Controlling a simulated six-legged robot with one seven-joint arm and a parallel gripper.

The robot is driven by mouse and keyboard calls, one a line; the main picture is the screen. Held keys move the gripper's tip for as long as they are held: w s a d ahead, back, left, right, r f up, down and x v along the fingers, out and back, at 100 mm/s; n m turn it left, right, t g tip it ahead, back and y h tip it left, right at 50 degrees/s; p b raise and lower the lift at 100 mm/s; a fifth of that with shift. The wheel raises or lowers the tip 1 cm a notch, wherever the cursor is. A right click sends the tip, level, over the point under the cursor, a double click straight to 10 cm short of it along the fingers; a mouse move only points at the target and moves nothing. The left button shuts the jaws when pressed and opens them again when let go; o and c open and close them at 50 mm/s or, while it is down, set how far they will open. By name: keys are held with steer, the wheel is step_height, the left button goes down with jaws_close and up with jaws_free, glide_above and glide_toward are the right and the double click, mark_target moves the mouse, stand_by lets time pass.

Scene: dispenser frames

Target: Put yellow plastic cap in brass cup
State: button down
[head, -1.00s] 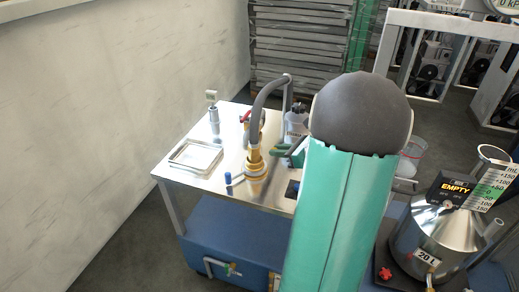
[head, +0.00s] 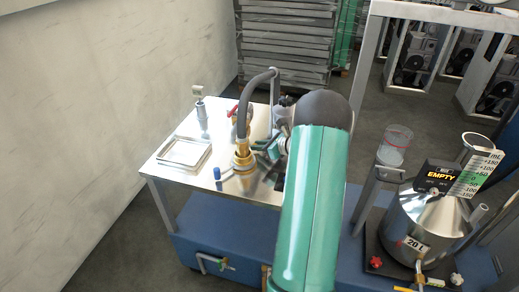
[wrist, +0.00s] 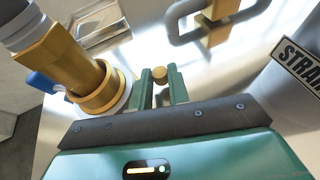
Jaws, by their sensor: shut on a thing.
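My gripper (wrist: 160,80) shows in the wrist view with its two green fingers closed around a small round golden-yellow piece, which I take to be the yellow plastic cap (wrist: 159,74). Its lower part is hidden by the fingers. To its left stands a brass fitting with a wide round rim, which may be the brass cup (wrist: 110,99). A brass nozzle stands in or over this rim, so its inside is hidden. The nozzle's brass body shows in the head view (head: 243,154) on the steel table, left of my gripper. The held piece is apart from the rim.
The steel table (head: 172,182) carries a shallow metal tray (head: 184,153), a blue-topped piece (head: 217,174) and a grey upright piece (head: 201,112). A dark hose (head: 243,105) arches over the nozzle. A 20 L metal vessel (head: 420,222) stands at the right.

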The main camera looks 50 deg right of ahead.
steer(key=shift+f, duration=0.75)
steer(key=shift+f, duration=0.1)
steer(key=c, duration=1.3)
jaws_free()
steer(key=shift+c, duration=0.2)
